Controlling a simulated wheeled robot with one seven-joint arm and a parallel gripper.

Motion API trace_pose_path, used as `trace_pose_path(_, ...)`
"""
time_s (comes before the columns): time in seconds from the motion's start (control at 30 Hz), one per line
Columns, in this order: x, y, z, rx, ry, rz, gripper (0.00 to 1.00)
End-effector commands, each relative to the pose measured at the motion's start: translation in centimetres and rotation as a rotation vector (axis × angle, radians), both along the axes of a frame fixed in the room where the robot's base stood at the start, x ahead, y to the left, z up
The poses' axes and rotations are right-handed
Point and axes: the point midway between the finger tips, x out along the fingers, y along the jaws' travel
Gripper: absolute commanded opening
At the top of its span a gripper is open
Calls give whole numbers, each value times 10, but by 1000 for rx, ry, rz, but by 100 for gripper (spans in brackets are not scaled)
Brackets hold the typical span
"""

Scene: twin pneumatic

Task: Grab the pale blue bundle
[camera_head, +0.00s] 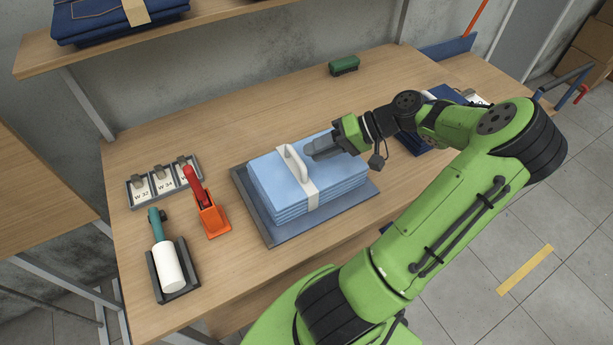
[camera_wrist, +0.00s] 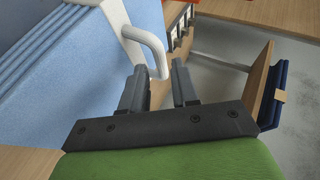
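The pale blue bundle (camera_head: 335,178) is a stack of folded cloth with a white band around it and a white upright handle (camera_head: 293,164) on top. It lies in a shallow grey tray (camera_head: 369,196) on the wooden bench. In the wrist view the bundle (camera_wrist: 85,85) fills the left side, with the handle (camera_wrist: 152,50) curving toward my fingers. My gripper (camera_head: 314,150) is just right of the handle, low over the bundle's top. Its two fingers (camera_wrist: 159,80) are apart, with the handle's near end in line with the gap. I cannot tell whether they touch the handle.
Left of the tray stand an orange-red tool (camera_head: 211,214), a labelled rack (camera_head: 165,184) and a white roller in a dark holder (camera_head: 169,265). A green brush (camera_head: 344,65) lies at the back. Dark blue cloth (camera_head: 425,137) lies behind my wrist. An upper shelf (camera_head: 180,32) holds more dark cloth.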

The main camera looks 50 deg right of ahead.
Motion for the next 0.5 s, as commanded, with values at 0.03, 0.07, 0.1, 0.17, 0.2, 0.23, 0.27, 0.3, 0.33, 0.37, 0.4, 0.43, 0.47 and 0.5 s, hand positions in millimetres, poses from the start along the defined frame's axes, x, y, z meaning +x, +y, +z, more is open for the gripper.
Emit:
trace_pose_path(0.03, 3, 3, -4, 0, 2, 1, 29)
trace_pose_path(0.07, 4, 5, -5, 0, 2, 1, 29)
trace_pose_path(0.1, 7, 8, -8, 0, 1, 1, 29)
trace_pose_path(0.17, 13, 15, -14, 0, 2, 4, 29)
trace_pose_path(0.2, 18, 21, -19, 1, 1, 4, 29)
trace_pose_path(0.23, 21, 24, -23, 1, 2, 3, 29)
trace_pose_path(0.27, 24, 28, -26, 0, 0, 5, 29)
trace_pose_path(0.3, 29, 32, -29, 0, 1, 3, 29)
trace_pose_path(0.33, 31, 34, -30, 1, 2, 3, 29)
trace_pose_path(0.37, 32, 36, -31, 0, 1, 2, 29)
trace_pose_path(0.4, 34, 37, -32, -1, 1, 1, 29)
trace_pose_path(0.43, 34, 37, -32, -2, 1, 0, 29)
trace_pose_path(0.47, 35, 37, -32, -1, 2, -1, 29)
trace_pose_path(0.5, 35, 37, -31, -1, 2, -1, 29)
